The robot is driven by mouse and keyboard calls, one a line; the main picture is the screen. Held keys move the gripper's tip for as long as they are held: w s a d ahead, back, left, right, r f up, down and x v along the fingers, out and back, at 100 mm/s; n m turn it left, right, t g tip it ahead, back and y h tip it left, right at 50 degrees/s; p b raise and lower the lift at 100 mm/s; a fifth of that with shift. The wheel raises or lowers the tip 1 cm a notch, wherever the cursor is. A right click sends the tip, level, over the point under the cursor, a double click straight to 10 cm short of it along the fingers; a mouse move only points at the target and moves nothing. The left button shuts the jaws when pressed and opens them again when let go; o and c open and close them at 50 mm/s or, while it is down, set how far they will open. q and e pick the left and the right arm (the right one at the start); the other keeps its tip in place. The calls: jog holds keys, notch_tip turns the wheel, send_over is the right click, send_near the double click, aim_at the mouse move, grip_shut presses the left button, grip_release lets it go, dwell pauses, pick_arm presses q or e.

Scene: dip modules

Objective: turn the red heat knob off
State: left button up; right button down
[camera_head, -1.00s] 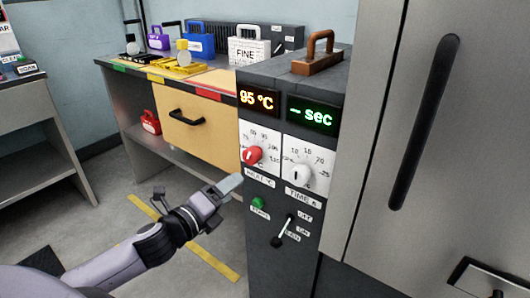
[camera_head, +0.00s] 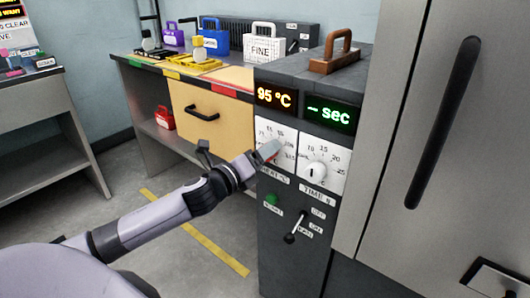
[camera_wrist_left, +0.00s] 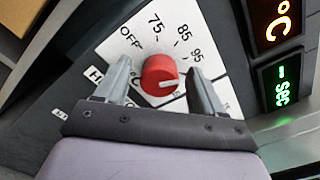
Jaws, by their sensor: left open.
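The red heat knob (camera_wrist_left: 160,74) sits on a white dial plate marked OFF, 75, 85 and 95 in the left wrist view. Its white pointer line is turned away from OFF, past the 95 mark. My left gripper (camera_wrist_left: 162,80) is open, with one finger on each side of the knob; I cannot tell whether either touches it. In the head view my left gripper (camera_head: 268,150) covers most of the knob at the heat dial (camera_head: 272,130). The orange display (camera_head: 277,96) reads 95 °C. My right gripper is not in view.
The white time knob (camera_head: 316,172) is close to the right of the heat dial. Below are a green button (camera_head: 271,199) and a black lever switch (camera_head: 296,227). A brown handle (camera_head: 335,52) tops the unit. A grey cabinet door with a black handle (camera_head: 444,120) stands at right.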

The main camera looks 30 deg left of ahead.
pick_arm(q)
jog(key=shift+w, duration=0.6)
jog(key=c, duration=0.9)
jog(key=shift+c, duration=0.7)
